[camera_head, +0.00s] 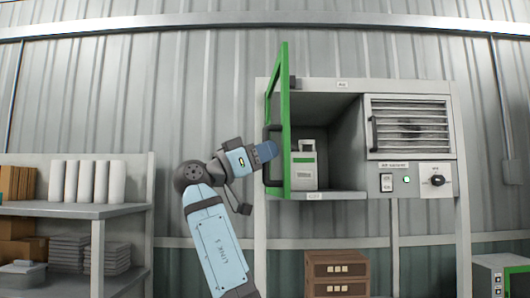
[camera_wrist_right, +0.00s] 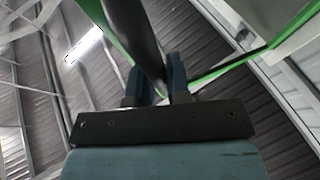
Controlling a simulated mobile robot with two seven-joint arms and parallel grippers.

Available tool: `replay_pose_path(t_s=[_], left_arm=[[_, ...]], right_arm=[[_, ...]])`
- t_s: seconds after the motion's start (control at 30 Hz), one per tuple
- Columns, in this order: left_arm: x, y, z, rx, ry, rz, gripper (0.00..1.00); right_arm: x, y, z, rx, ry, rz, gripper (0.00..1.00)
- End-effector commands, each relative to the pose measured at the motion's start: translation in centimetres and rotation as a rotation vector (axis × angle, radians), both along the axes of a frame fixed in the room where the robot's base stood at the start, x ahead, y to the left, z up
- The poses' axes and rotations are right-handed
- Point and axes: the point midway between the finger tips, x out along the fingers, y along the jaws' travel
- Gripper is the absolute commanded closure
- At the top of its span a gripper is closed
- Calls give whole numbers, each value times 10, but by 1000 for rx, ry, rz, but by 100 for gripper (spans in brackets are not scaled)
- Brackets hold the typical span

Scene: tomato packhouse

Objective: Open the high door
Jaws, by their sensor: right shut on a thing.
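The high door (camera_head: 284,125) has a green frame and stands swung well open on the left side of the raised cabinet, almost edge-on in the head view. Its dark bar handle (camera_head: 271,180) is on the near face. My right gripper (camera_head: 267,151) is shut on the handle. In the right wrist view the dark handle (camera_wrist_right: 136,40) runs between the blue fingers of the right gripper (camera_wrist_right: 155,82), with the green frame (camera_wrist_right: 230,66) behind. My left gripper is out of view.
Right of the opening are a louvred panel (camera_head: 409,127) with its own handle, a green-lit switch (camera_head: 406,180) and a dark knob (camera_head: 437,180). A shelf (camera_head: 125,209) with white rolls stands at left. Brown drawers (camera_head: 338,270) sit below the cabinet.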

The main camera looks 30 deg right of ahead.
Motion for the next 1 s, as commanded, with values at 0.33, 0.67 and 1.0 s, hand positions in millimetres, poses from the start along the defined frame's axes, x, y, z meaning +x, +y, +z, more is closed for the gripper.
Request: replay_pose_path(t_s=[0.33,0.67,1.0], left_arm=[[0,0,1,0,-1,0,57],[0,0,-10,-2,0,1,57],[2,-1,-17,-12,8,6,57]], right_arm=[[0,0,0,0,0,0,74],[2,39,-18,0,1,3,74],[5,106,-46,0,3,1,74]])
